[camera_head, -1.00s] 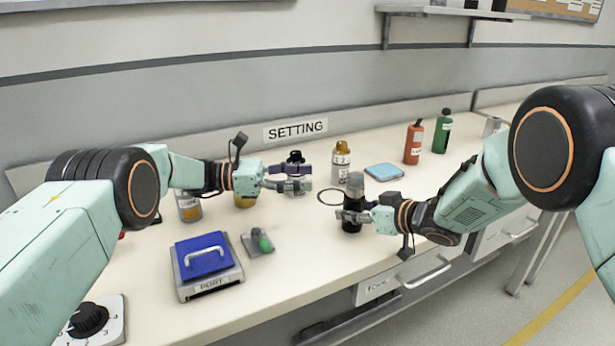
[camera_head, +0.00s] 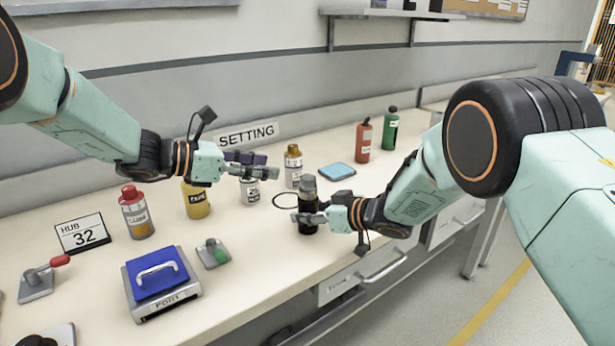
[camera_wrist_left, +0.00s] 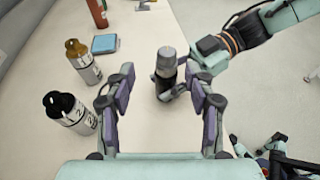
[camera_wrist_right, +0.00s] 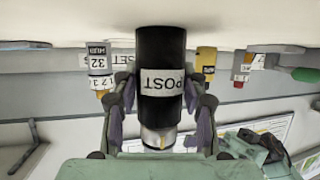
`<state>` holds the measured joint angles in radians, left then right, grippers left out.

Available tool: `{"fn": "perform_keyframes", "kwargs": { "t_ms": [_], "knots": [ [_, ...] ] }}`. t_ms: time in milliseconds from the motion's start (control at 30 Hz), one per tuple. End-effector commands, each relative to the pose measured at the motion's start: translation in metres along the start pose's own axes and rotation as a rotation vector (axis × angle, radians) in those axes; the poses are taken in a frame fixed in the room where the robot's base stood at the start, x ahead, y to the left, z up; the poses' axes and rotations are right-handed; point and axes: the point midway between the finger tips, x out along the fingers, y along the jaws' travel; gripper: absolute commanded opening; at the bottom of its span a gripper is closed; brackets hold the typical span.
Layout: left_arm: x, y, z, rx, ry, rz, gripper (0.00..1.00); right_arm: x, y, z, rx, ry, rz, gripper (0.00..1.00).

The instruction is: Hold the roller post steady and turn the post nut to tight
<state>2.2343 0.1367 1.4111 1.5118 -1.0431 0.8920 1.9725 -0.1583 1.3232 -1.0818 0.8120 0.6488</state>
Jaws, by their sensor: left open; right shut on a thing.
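The roller post (camera_head: 308,222) is a black upright cylinder on the bench, and its POST label shows upside down in the right wrist view (camera_wrist_right: 162,82). The grey post nut (camera_head: 308,188) sits on its top. My right gripper (camera_head: 300,217) is shut around the black body, with fingers on both sides in the right wrist view. My left gripper (camera_head: 268,172) is open and empty, left of the nut and a little higher in the head view. In the left wrist view the nut (camera_wrist_left: 166,62) shows between the spread fingers, apart from them. The nut's tightness cannot be told.
A gold-capped bottle (camera_head: 293,165) and a dark-capped bottle (camera_head: 250,190) stand behind and left of the post. The blue-lidded PORT box (camera_head: 160,282) and a green-handled piece (camera_head: 214,253) sit front left.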

Motion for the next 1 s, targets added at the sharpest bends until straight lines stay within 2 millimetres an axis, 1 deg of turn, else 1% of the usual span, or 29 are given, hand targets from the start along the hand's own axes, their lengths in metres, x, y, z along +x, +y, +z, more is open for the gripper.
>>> {"fn": "perform_keyframes", "kwargs": {
  "t_ms": [33,100,233,367,467,800,1000],
  "knots": [
    [-0.003,-0.006,0.001,-0.001,0.021,0.013,0.54,0.0,0.0,0.0,0.0,0.0,0.0,0.02],
    [-0.006,-0.011,0.001,-0.001,0.045,0.028,0.54,0.0,0.0,0.0,0.0,0.0,0.0,0.02],
    [-0.009,-0.017,-0.001,-0.001,0.073,0.044,0.54,0.0,0.0,0.0,0.0,0.0,0.0,0.02],
    [-0.005,-0.018,-0.002,-0.001,0.083,0.048,0.54,0.0,0.0,0.0,0.0,0.001,0.0,0.02],
    [0.008,-0.018,-0.004,-0.001,0.085,0.047,0.54,0.0,0.0,0.0,0.0,0.001,0.0,0.02],
    [0.07,-0.015,-0.009,0.0,0.084,0.047,0.54,0.0,0.0,-0.001,0.0,0.001,0.0,0.02],
    [0.097,-0.013,-0.011,-0.001,0.082,0.047,0.54,0.0,0.0,0.0,0.0,0.001,0.0,0.02]
  ]
}}
